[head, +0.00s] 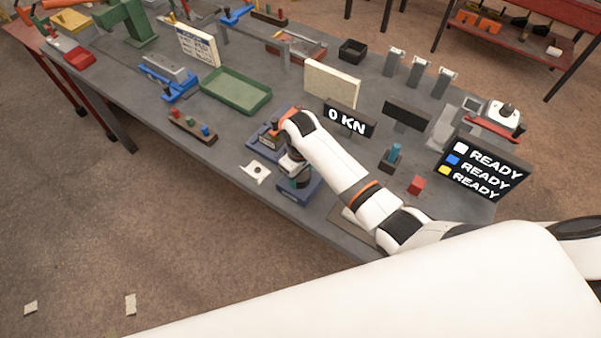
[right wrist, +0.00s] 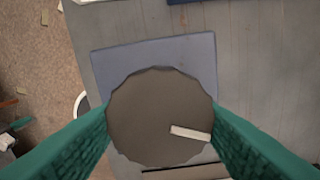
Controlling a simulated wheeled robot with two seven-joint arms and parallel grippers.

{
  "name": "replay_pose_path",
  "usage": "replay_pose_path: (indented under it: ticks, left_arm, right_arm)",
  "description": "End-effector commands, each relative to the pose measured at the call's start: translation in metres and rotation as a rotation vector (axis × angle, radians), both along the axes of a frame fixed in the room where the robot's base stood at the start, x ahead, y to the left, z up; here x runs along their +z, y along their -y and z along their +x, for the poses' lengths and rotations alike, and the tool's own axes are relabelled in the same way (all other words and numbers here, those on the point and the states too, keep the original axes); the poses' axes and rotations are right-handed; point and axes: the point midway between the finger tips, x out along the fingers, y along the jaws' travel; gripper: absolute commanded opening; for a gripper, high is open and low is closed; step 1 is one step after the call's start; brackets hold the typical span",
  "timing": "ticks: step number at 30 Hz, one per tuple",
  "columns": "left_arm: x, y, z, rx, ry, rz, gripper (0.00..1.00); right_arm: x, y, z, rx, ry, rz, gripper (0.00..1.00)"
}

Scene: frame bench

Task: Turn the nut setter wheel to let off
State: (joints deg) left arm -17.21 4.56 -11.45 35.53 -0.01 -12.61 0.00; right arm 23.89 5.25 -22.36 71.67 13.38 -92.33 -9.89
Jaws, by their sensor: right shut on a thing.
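The nut setter wheel (right wrist: 150,105) is a round, dark grey-brown disc with a notched rim and a pale bar mark pointing to the lower right in the right wrist view. It sits above a blue-grey base plate (right wrist: 200,55). The green fingers of my right gripper (right wrist: 160,122) are shut on the wheel, one on each side of its rim. In the head view my right gripper (head: 297,180) reaches down over the blue base (head: 302,192) at the bench's near edge, and the wheel is mostly hidden there. A black display (head: 348,118) reads "0 KN". My left gripper is not in view.
A white plate with a dark hole (head: 255,172) lies left of the gripper. A dark sign (head: 483,168) shows "READY" on three lines.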

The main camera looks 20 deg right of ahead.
Motion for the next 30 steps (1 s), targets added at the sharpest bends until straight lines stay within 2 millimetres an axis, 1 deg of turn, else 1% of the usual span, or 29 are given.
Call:
replay_pose_path:
  ticks: [1, 6, 15, 21, 30]
  left_arm:
    - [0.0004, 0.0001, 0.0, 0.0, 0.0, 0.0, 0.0]
    - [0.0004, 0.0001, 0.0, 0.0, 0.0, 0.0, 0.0]
    - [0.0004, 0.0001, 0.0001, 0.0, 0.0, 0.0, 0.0]
    - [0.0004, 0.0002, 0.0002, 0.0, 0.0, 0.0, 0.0]
    - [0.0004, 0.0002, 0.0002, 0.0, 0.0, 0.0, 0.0]
  right_arm:
    - [0.0034, 0.0007, 0.0034, 0.043, 0.01, 0.0, 0.3]
    - [0.0034, 0.0009, 0.0036, 0.182, 0.01, 0.0, 0.3]
    - [0.0038, 0.0005, 0.0044, 0.356, 0.012, 0.002, 0.3]
    - [0.0037, 0.0006, 0.0045, 0.411, 0.012, 0.002, 0.3]
    - [0.0038, 0.0002, 0.0045, 0.432, 0.012, 0.002, 0.3]
